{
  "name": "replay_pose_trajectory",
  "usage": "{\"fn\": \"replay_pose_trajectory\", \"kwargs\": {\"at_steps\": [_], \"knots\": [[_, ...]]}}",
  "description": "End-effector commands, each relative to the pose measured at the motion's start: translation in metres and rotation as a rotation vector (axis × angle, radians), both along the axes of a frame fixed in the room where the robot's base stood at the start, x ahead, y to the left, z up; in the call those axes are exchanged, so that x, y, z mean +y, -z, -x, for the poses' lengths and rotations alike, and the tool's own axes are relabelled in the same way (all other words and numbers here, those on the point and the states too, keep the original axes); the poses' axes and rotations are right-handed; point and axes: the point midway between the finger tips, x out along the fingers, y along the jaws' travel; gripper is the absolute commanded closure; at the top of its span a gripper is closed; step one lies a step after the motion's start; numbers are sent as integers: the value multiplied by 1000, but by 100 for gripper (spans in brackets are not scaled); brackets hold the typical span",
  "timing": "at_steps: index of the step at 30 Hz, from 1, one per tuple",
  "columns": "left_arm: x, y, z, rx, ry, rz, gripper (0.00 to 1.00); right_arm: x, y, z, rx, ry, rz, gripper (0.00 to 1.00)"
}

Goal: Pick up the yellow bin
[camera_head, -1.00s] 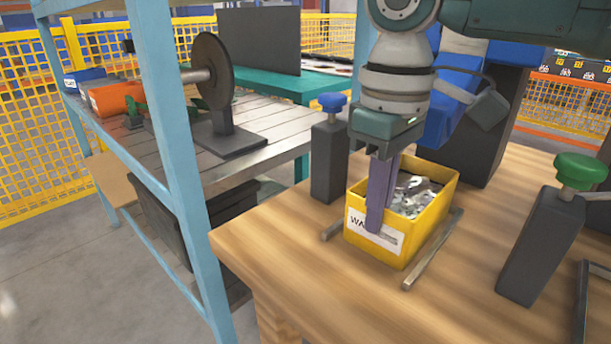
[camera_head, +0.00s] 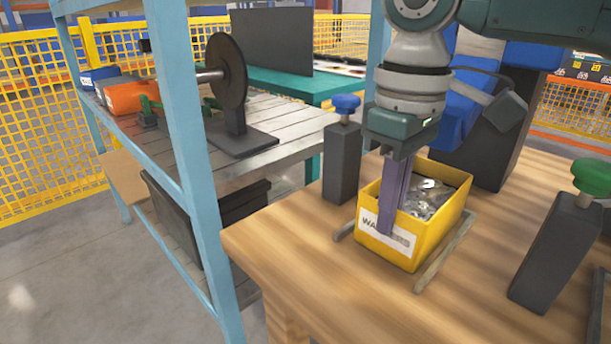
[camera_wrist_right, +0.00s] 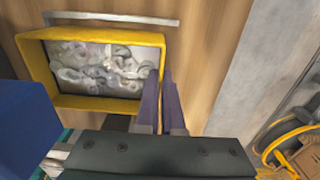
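The yellow bin (camera_head: 428,238) sits upright on the wooden table, full of shiny metal parts (camera_head: 430,196), with a white label (camera_head: 388,233) on its near wall. My right gripper (camera_head: 388,222) points down at that wall, with one purple finger outside, across the label. In the right wrist view, the bin (camera_wrist_right: 100,102) lies left of centre, and the fingers (camera_wrist_right: 162,88) are close together on either side of its right wall, shut on it. The exact contact is partly hidden. My left gripper is not in view.
Metal rails (camera_head: 445,255) flank the bin on the wooden table (camera_head: 330,285). A dark post with a blue knob (camera_head: 345,104) stands left of it, and one with a green knob (camera_head: 592,177) stands right. A blue-framed shelf (camera_head: 185,130) is at left.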

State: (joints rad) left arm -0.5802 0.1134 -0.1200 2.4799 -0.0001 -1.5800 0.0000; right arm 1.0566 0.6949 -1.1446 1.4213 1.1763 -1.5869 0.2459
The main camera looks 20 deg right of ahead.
Motion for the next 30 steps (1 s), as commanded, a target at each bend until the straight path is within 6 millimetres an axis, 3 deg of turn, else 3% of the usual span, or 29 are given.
{"fn": "replay_pose_trajectory", "kwargs": {"at_steps": [10, 17, 30], "knots": [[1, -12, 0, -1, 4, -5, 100, 0, -39, -2, -5, 1, 0, 100], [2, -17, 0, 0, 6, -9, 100, 42, -35, 16, -1, -8, -3, 100], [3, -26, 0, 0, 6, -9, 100, 141, -34, 58, -2, -5, -3, 100]]}}
